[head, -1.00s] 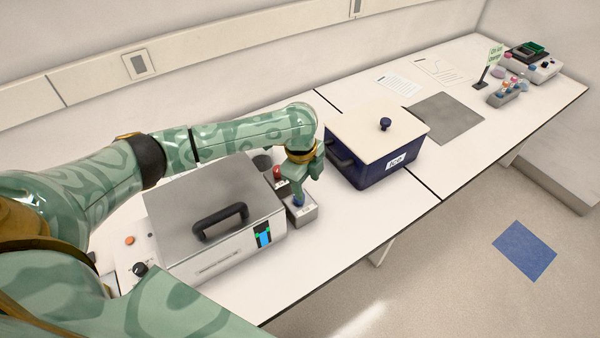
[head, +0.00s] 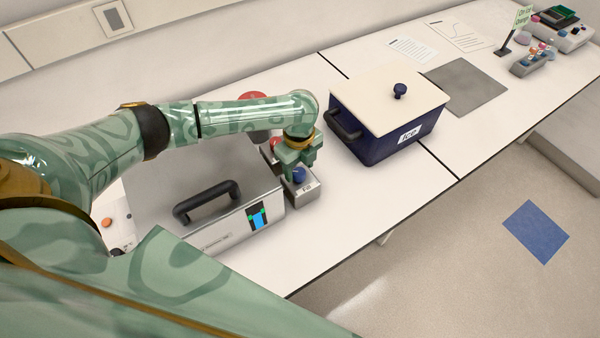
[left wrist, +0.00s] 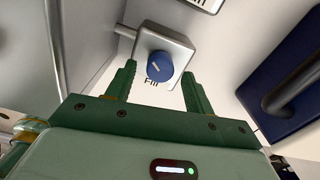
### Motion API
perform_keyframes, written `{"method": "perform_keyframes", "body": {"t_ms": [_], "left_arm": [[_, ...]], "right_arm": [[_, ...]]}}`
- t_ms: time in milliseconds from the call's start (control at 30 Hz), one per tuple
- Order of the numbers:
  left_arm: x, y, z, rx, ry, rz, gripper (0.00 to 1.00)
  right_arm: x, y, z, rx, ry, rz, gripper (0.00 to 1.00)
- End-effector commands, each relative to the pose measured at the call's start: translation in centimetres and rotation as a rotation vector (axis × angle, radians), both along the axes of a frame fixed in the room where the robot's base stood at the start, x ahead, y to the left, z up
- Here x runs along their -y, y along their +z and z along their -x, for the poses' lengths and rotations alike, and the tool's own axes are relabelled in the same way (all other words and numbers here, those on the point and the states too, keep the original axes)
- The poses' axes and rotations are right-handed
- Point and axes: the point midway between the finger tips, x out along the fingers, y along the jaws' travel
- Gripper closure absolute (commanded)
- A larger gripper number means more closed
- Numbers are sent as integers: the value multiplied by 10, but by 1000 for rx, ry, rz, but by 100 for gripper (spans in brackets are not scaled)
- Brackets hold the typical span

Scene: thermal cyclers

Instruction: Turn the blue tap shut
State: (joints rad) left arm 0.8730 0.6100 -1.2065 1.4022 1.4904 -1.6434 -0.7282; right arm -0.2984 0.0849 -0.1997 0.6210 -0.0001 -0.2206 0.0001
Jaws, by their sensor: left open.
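The blue tap (head: 299,175) is a round knob on a small grey block next to the silver lidded bath. In the left wrist view the blue tap (left wrist: 160,66) shows a pale line across its face, and the label "Fill" is beside it. My left gripper (head: 298,160) is just behind and above the tap in the head view. In the left wrist view its two green fingers (left wrist: 158,78) are apart, with the tap between and a little beyond their tips. Whether they touch it I cannot tell. The red tap (head: 275,142) is partly hidden behind the gripper. My right gripper is not in view.
The silver bath (head: 150,220) with a black handle stands left of the tap. A dark blue ice box (head: 375,140) with a cream lid stands to the right. Bare white bench (head: 345,195) lies in front of the box. A grey mat (head: 468,86) is farther right.

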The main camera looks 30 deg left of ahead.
Motion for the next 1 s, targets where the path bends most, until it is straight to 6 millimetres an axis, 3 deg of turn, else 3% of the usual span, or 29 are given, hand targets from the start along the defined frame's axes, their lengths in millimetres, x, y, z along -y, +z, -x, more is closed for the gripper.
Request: {"method": "perform_keyframes", "body": {"t_ms": [133,467,633,667,1000], "left_arm": [[0,-17,0,0,2,0,47],[0,-20,0,1,1,-1,47],[0,-20,0,1,1,-1,89],[0,-20,0,1,1,-1,92],[0,-18,0,1,36,-1,92]], "right_arm": [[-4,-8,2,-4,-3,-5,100],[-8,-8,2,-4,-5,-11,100],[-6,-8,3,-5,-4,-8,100],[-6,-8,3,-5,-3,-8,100],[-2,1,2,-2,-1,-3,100]]}}
